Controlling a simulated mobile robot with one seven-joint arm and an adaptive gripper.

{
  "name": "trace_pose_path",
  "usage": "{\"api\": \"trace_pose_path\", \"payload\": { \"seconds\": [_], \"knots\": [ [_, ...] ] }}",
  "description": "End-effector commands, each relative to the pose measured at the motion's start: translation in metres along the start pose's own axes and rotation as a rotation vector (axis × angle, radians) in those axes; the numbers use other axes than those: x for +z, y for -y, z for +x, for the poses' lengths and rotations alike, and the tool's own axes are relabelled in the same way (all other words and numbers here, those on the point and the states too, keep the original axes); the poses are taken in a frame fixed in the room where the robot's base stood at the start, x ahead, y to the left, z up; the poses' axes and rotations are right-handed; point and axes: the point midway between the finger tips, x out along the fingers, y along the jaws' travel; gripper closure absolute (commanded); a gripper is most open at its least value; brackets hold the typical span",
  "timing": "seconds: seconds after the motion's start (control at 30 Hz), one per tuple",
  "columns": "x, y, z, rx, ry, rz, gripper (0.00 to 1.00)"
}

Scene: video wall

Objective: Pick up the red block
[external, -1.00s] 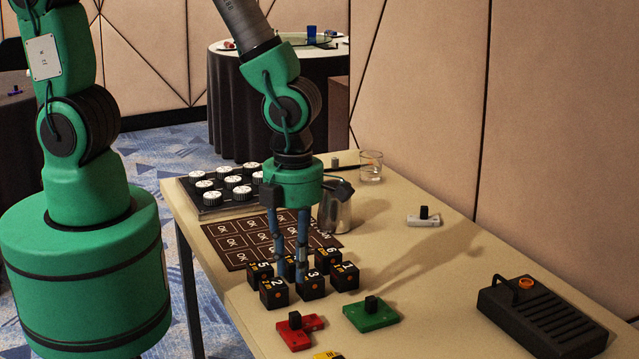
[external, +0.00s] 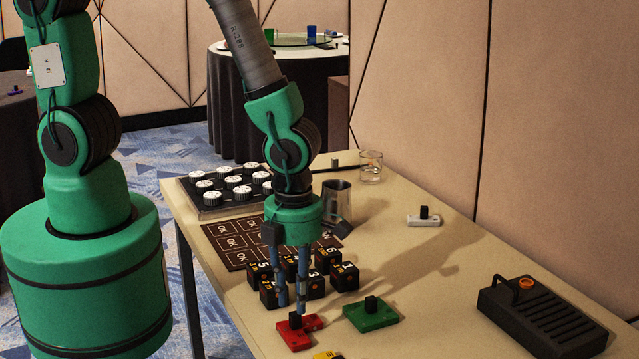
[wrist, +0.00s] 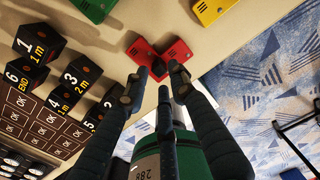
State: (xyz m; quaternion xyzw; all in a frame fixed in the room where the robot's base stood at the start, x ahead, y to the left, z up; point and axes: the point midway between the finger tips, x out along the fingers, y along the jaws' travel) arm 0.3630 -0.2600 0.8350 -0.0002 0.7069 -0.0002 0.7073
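The red block (external: 297,332) is a flat, angled piece with an upright black knob, lying near the front edge of the table. In the wrist view the red block (wrist: 145,50) shows ahead of the fingertips, with its dark knob partly hidden by them. My gripper (external: 292,308) points down just above and behind the red block. Its fingers are apart and nothing is seen held between them; in the wrist view the gripper (wrist: 157,85) also shows spread fingertips. Contact with the knob cannot be made out.
Several black numbered cubes (external: 345,276) stand close behind and beside the fingers. A green block (external: 375,318) lies right of the red one, and a yellow block (external: 328,356) lies in front. A black slotted box (external: 540,318) sits at right. The table (external: 440,280) between is clear.

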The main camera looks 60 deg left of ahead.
Motion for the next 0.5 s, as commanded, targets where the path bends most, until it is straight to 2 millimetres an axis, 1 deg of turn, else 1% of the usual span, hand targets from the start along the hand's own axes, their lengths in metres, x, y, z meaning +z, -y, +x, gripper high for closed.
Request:
{"api": "trace_pose_path", "payload": {
  "seconds": [0.3, 0.4, 0.5],
  "knots": [
    [-0.001, -0.004, 0.037, 0.001, -0.002, 0.0, 0.75],
    [0.0, -0.003, 0.045, 0.001, -0.002, 0.0, 0.75],
    [0.0, -0.003, 0.049, 0.001, -0.001, 0.0, 0.75]
  ]
}}
